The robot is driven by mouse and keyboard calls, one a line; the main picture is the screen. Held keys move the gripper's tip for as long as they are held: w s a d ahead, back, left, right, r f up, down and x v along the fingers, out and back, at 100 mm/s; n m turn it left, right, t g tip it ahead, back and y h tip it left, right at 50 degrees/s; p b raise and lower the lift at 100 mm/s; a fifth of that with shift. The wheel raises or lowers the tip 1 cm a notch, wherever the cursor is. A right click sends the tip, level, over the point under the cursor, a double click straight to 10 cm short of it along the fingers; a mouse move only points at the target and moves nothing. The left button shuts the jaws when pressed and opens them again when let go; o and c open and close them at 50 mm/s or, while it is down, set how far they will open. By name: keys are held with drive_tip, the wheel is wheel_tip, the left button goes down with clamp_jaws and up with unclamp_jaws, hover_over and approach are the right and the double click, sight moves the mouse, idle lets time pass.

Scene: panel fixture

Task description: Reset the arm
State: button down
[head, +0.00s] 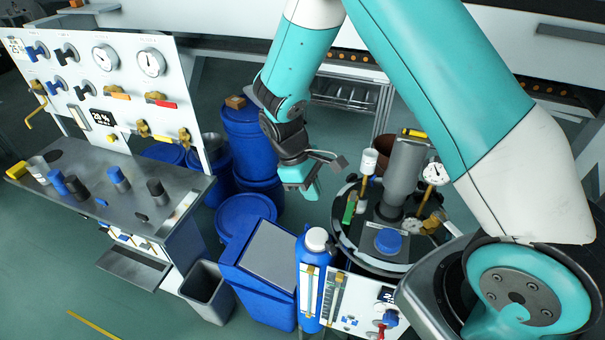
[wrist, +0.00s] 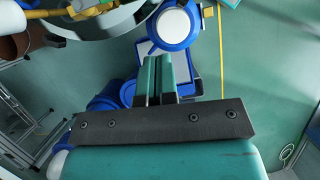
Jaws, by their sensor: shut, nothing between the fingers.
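My gripper (head: 312,190) hangs from my teal and white arm near the middle of the head view. It is in the air, in front of the blue drums and left of the round metal vessel. In the wrist view my gripper (wrist: 166,62) shows two teal fingers lying together, with nothing between them. The fingers are apart from every object I can see. The arm is bent, with its forearm coming down from the top of the head view.
A white gauge panel (head: 85,75) and metal bench (head: 70,190) stand at left. Blue drums (head: 245,135) stand behind. A blue bin (head: 262,270), grey bin (head: 207,290) and blue bottle (head: 311,275) stand in front. The vessel (head: 345,240) carries gauges and valves.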

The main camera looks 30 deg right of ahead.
drive_tip(key=s+a+r+t+y, duration=0.1)
drive_tip(key=s+a+r+y, duration=0.15)
drive_tip(key=r, duration=0.55)
drive_tip(key=s+a+r+t+y, duration=0.1)
drive_tip(key=s+a+r, duration=0.2)
drive_tip(key=r, duration=0.5)
drive_tip(key=s+a+r+y, duration=0.1)
drive_tip(key=s+a+r, duration=0.1)
drive_tip(key=s, duration=0.4)
drive_tip(key=s+a+r+t+y, duration=0.1)
drive_tip(key=s+a+r+y, duration=0.1)
drive_tip(key=s+r, duration=0.2)
drive_tip(key=s, duration=0.3)
drive_tip(key=shift+r+m+b, duration=0.2)
drive_tip(key=shift+m+b, duration=0.1)
drive_tip(key=shift+b, duration=0.1)
